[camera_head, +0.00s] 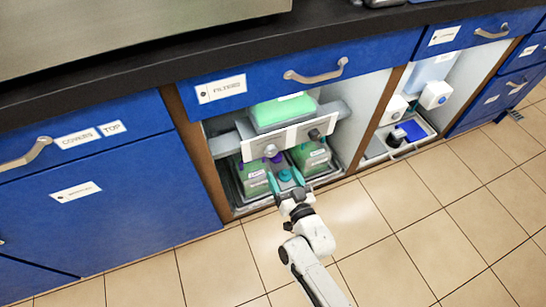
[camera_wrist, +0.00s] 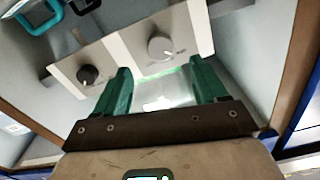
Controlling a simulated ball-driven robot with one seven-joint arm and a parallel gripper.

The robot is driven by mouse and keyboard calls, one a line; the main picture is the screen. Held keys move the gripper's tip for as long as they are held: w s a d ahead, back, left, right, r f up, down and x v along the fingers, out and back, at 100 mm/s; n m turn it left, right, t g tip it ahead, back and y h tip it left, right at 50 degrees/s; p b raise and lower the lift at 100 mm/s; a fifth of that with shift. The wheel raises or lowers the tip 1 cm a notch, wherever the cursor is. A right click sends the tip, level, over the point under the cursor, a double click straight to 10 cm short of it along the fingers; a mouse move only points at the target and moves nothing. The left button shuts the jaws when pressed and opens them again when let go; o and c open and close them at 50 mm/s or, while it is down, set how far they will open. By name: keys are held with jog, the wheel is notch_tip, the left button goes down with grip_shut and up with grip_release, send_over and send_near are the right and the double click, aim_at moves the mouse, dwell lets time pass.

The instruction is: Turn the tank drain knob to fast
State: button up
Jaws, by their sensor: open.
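A white panel (camera_head: 290,140) with two knobs spans the cabinet bay above the green-lidded containers; it also shows in the wrist view (camera_wrist: 130,55). One knob is light grey (camera_head: 270,150) and has a pointer mark in the wrist view (camera_wrist: 161,46). The other knob is dark (camera_head: 314,134), and it also shows in the wrist view (camera_wrist: 88,75). The lettering around them is too small to read. My gripper (camera_head: 285,177) is open, with teal fingers just in front of the panel. In the wrist view the light knob lies just beyond the fingertips (camera_wrist: 160,72), not touched.
Green containers (camera_head: 252,178) stand in a tray below the panel, and a green-topped box (camera_head: 283,112) sits above it. Wooden posts (camera_head: 198,150) edge the bay. A drawer (camera_head: 300,70) and dark counter overhang it. The tiled floor (camera_head: 420,230) in front is clear.

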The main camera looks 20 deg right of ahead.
aim_at(272, 155)
jog(key=w, duration=0.7)
jog(key=shift+w, duration=0.2)
jog(key=shift+c, duration=0.2)
jog(key=c, duration=1)
